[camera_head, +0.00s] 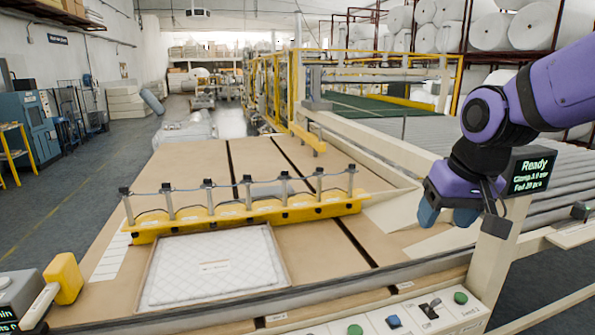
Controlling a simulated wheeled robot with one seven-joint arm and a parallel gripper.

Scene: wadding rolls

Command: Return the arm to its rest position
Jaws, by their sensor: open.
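My purple arm reaches in from the right edge and bends down at a dark joint. My gripper (447,216) hangs at the right of the work table (185,170), with blue fingertips pointing down and set apart. I see nothing between the fingers. The gripper is beside a black display reading "Ready" (530,172), near a cream post (492,255). The display partly overlaps the gripper area in the picture. Whether the fingertips touch anything below is hard to tell.
A yellow bar with several upright posts (245,212) crosses the table. A white quilted pad in a shallow frame (212,265) lies before it. A control panel with buttons (390,318) runs along the front. Rollers (560,165) lie right; wadding rolls (530,27) stand behind.

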